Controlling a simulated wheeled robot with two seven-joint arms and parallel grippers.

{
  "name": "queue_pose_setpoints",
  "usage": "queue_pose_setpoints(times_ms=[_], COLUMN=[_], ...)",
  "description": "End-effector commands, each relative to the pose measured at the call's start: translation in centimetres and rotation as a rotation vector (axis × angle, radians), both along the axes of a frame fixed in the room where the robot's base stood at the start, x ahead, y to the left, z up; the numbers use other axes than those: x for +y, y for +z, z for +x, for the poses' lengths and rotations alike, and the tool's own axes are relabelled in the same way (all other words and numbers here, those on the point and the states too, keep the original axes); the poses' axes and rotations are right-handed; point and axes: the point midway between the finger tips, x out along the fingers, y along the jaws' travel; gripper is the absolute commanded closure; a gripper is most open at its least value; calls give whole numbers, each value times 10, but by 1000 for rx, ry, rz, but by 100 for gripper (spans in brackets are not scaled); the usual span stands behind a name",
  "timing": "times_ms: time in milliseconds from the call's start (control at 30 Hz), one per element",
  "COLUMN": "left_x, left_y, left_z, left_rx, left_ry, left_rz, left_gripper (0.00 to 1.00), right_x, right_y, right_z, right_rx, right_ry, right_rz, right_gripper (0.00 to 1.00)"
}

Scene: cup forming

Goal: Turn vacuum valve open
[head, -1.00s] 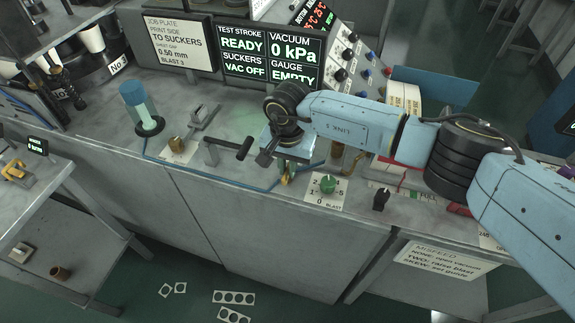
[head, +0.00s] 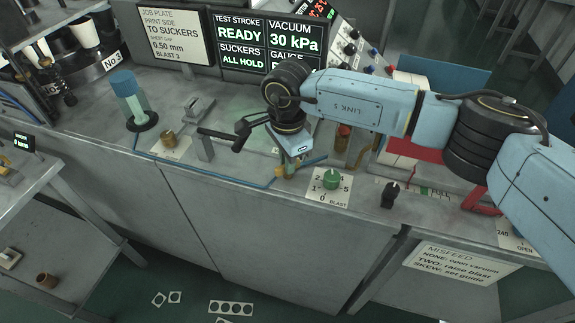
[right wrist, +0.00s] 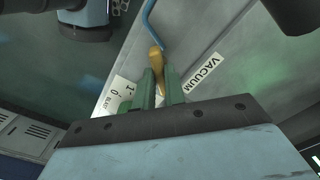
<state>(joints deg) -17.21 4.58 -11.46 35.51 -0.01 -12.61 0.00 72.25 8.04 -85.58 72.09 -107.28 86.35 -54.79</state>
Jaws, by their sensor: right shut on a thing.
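The vacuum valve has a yellow lever (right wrist: 156,62), seen in the right wrist view beside a white VACUUM label (right wrist: 203,72) and the end of a blue hose (right wrist: 148,22). My right gripper (right wrist: 160,88) is shut on this lever, with one green finger on each side. In the head view my right gripper (head: 290,163) is low at the bench's front edge, and brassy valve parts (head: 279,171) show just below it. The gripper hides much of the valve there. The vacuum display (head: 293,42) reads 30 kPa, and the suckers line (head: 241,60) reads ALL HOLD. My left gripper is out of view.
A green blast knob (head: 331,180) and a black knob (head: 390,194) stand right of the valve. A black-handled lever (head: 218,135) and a blue-capped cylinder (head: 130,95) stand to the left. The blue hose (head: 215,178) runs along the bench front.

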Motion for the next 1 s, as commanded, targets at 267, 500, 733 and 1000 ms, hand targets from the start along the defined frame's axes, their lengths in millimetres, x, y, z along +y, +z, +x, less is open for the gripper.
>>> queue_pose_setpoints(times_ms=[267,500,733,1000], left_x=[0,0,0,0], left_y=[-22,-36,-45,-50], left_z=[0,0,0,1], left_rx=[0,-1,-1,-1], left_ry=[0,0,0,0], left_rz=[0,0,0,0], left_gripper=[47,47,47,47], right_x=[-1,-1,-1,-1], right_y=[-2,-1,-1,0], right_z=[1,1,1,1], right_rx=[-2,-2,-2,-1], right_ry=[-264,-485,-658,-785], right_rz=[-1,-1,-2,-1], right_gripper=[100,100,100,100])
